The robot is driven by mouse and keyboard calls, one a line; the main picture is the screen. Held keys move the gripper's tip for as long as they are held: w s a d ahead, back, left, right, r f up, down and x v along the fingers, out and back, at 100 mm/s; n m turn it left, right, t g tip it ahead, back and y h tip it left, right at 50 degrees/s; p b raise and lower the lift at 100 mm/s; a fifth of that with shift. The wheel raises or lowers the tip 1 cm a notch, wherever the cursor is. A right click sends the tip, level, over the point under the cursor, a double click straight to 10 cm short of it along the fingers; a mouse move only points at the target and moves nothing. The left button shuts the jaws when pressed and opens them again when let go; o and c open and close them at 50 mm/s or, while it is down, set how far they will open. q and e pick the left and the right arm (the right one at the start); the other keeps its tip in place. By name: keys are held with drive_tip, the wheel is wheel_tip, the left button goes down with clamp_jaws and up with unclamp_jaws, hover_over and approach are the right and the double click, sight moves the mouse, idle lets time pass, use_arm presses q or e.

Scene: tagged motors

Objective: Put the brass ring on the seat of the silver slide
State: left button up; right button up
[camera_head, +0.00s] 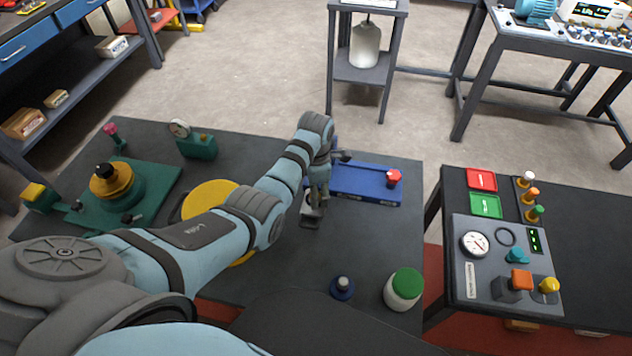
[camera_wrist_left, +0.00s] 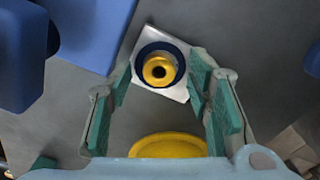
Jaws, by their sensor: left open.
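The silver slide (camera_wrist_left: 176,92) is a bright square plate lying turned on the dark table in the left wrist view. A dark blue round piece (camera_wrist_left: 143,79) is on it. The brass ring (camera_wrist_left: 160,58), yellow with a dark centre, shows inside that blue round. I cannot tell whether it rests there or sits above it. My left gripper (camera_wrist_left: 161,88) is open, its green-padded fingers on either side of the plate and apart from the ring. In the head view my left gripper (camera_head: 313,208) points down beside a blue base and mostly hides the plate and ring. My right gripper is not in view.
A blue base (camera_head: 365,192) with a red knob (camera_head: 393,177) stands right of my gripper. A large yellow disc (camera_head: 207,196) lies to the left, partly behind my arm. A green-lidded jar (camera_head: 404,289) and a dark knob (camera_head: 342,287) stand near the front edge.

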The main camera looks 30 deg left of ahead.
use_arm(q)
wheel_tip(320, 180, up, 12)
drive_tip(key=p, duration=0.2)
drive_tip(key=shift+f, duration=0.1)
